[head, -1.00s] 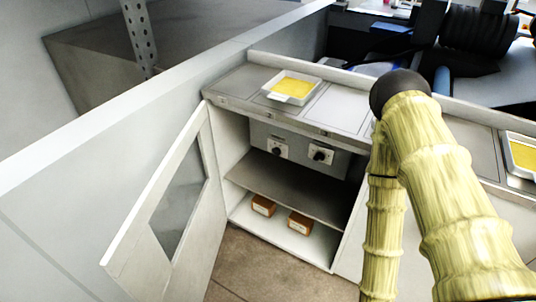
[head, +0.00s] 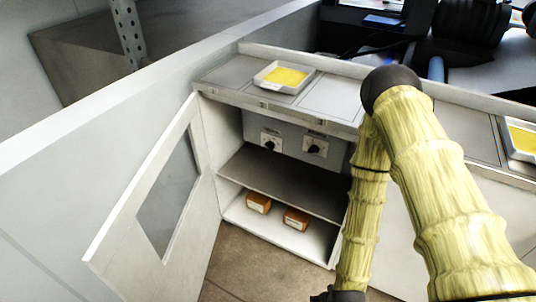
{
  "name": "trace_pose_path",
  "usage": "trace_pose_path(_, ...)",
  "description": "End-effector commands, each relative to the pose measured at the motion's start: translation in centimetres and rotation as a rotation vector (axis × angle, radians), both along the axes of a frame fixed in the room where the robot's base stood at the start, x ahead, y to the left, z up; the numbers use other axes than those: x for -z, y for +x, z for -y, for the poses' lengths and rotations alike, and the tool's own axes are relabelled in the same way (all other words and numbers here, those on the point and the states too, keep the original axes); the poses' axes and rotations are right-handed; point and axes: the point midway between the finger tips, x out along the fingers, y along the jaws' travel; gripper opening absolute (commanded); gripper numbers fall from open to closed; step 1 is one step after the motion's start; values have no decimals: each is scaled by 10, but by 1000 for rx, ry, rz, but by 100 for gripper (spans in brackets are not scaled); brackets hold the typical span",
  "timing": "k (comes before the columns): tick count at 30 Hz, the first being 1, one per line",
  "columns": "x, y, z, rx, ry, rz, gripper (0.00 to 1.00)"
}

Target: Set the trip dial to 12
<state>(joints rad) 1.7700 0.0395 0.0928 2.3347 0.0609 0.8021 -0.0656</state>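Inside the open cabinet (head: 232,121), two dials with dark knobs on pale plates are set in the grey back panel: a left dial (head: 271,142) and a right dial (head: 315,147). Their labels and scale marks are too small to read, so I cannot tell which is the trip dial or where either points. My arm, in yellow ribbed segments, stands to the right of the dials. Its lower segment comes down in front of the cabinet's right side, ending in a dark part at the bottom edge. My gripper's fingers are not in view.
The cabinet door (head: 150,205), with a window, stands open on the left. A shelf (head: 280,180) lies below the dials, with two brown boxes (head: 258,203) (head: 296,218) beneath it. Trays with yellow contents (head: 285,76) (head: 524,140) sit on the counter (head: 225,75). Brown floor shows in front.

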Motion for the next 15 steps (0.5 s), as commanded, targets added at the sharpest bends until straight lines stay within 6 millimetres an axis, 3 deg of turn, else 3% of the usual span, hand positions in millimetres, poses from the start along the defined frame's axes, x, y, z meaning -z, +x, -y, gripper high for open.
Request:
trace_pose_path(1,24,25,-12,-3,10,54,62)
trace_pose_path(6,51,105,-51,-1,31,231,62)
trace_pose_path(15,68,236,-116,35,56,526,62)
